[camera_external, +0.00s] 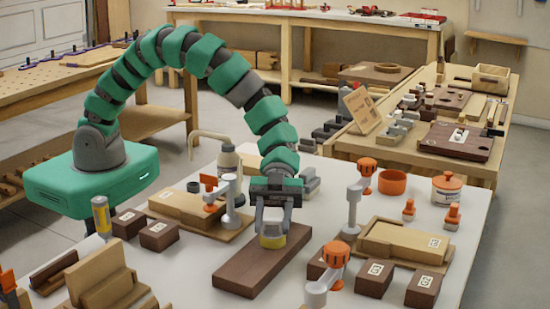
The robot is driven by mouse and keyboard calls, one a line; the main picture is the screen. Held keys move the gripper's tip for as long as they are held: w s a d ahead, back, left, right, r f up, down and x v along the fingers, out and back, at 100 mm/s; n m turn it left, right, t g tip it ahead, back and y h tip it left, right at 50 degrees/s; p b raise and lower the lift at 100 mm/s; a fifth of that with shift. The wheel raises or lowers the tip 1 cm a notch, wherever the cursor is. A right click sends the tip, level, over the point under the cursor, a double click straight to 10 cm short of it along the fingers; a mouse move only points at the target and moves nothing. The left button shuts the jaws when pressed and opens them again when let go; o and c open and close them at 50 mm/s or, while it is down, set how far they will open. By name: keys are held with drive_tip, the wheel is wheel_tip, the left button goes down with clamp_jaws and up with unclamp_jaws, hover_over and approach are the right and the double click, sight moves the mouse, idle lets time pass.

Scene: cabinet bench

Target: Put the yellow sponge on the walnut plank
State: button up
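The walnut plank (240,276) is a long dark brown board lying flat on the white bench top. The yellow sponge (272,242) is a small yellow block with a greyish upper part, over the far half of the plank. My gripper (272,226) points straight down, its fingers on either side of the sponge's upper part, and appears shut on it. The sponge's underside looks at or very near the plank's surface; I cannot tell whether it touches.
Orange-topped clamps (354,200) stand right of the plank, and another (228,195) stands left. Dark labelled blocks (374,278) lie at the right front. An orange ring (392,182) and a lidded jar (446,188) are at the back right.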

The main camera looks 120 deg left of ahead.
drive_tip(key=shift+o, duration=1.4)
drive_tip(key=shift+r, duration=0.1)
drive_tip(key=p+v, duration=0.1)
drive_tip(key=v, duration=1.1)
